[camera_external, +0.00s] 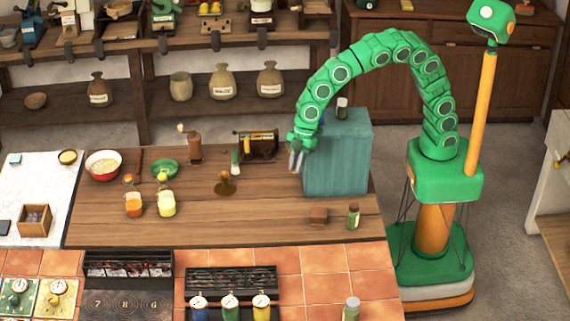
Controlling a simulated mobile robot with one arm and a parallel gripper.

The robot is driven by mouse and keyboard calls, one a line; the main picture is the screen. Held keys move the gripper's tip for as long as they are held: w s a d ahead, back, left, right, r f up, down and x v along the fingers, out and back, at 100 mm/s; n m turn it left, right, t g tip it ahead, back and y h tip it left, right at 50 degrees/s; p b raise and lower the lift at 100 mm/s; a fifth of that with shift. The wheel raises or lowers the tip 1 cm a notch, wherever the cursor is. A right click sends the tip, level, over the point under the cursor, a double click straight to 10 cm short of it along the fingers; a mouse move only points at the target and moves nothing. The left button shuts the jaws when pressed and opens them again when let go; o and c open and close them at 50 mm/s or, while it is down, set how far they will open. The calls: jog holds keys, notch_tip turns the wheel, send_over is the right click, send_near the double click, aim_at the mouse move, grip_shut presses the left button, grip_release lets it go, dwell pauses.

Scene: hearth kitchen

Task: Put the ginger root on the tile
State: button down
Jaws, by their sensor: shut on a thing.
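My gripper (296,161) hangs from my green arm with its grey fingers pointing down, in front of the left side of a teal block (336,160) on the wooden counter. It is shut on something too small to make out. I cannot pick out the ginger root for certain in this view. Terracotta tiles (330,262) cover the near worktop.
A dark pestle-like thing (225,183), a brown mill (194,146) and a dark rack (258,146) stand to the left. Another jar (342,108) is on the teal block. The middle front counter is clear.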

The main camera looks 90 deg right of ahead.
jog(key=s+a+f+n+g, duration=0.2)
jog(key=s+a+f+n, duration=0.2)
jog(key=s+a+n, duration=0.35)
jog(key=s+a+f+n+g, duration=0.2)
jog(key=s+a+f+n, duration=0.25)
jog(key=s+a, duration=0.5)
send_near(324, 273)
jog(key=shift+s+a+f, duration=0.35)
jog(key=shift+s+f, duration=0.3)
jog(key=shift+s, duration=0.1)
jog(key=shift+w+a+f, duration=0.35)
jog(key=shift+w+f, duration=0.05)
jog(key=shift+f, duration=0.05)
jog(key=shift+w+a+f+y, duration=0.2)
jog(key=shift+f+y, duration=0.1)
jog(key=shift+f, duration=1.5)
jog(key=shift+s+f, duration=0.1)
